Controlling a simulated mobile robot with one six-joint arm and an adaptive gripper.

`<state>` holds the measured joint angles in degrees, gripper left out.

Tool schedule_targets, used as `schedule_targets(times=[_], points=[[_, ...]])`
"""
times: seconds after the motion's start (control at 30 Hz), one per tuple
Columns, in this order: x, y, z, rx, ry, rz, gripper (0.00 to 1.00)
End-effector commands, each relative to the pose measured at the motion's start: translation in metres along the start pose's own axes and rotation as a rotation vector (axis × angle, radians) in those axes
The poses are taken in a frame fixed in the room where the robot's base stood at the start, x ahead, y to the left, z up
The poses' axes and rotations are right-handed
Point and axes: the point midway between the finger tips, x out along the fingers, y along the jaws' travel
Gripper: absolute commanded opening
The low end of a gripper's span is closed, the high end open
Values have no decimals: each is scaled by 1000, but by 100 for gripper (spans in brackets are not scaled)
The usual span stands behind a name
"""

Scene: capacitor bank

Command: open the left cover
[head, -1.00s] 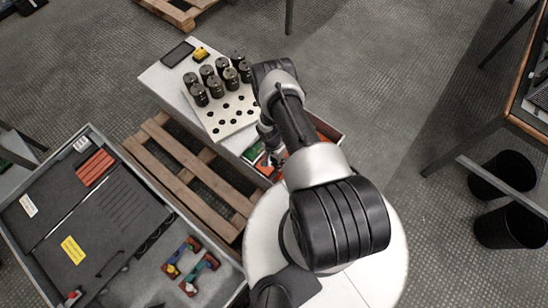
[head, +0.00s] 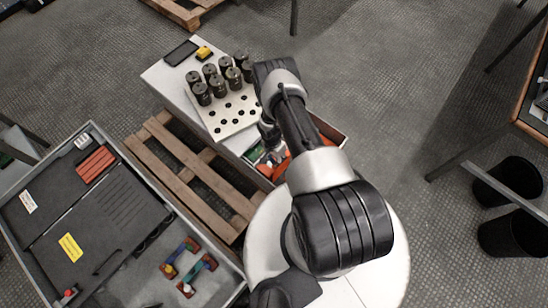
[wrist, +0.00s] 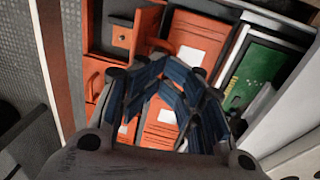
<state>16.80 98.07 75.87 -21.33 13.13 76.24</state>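A grey cabinet (head: 203,243) lies at the lower left in the head view. A dark flat cover (head: 110,232) with a yellow label and a thin curved handle (head: 108,264) lies in it and looks closed. I cannot tell for sure that this is the left cover. My gripper (head: 270,152) is far to the right of the cabinet, over a bin of orange boxes. In the wrist view my gripper (wrist: 178,80) has its fingers apart and nothing held between them, with an orange box (wrist: 160,126) behind them.
The bin (head: 338,136) sits beside a white bench (head: 162,78) with a plate of black cylinders (head: 218,88). A wooden pallet (head: 190,160) lies between bench and cabinet. Coloured bars (head: 198,272) stand in the cabinet's open right part. Black bins (head: 510,180) stand at the right.

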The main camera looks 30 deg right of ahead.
Motion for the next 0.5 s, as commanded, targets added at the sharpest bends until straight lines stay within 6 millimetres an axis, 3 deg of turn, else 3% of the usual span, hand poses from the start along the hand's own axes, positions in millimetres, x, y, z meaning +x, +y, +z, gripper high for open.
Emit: schedule_targets(times=[0.03, 0.13, 0.5], points=[[16, 11, 7, -2, -13, 9, 27], [16, 9, 7, -3, -10, 2, 30], [13, 7, 7, -1, -9, -1, 27]])
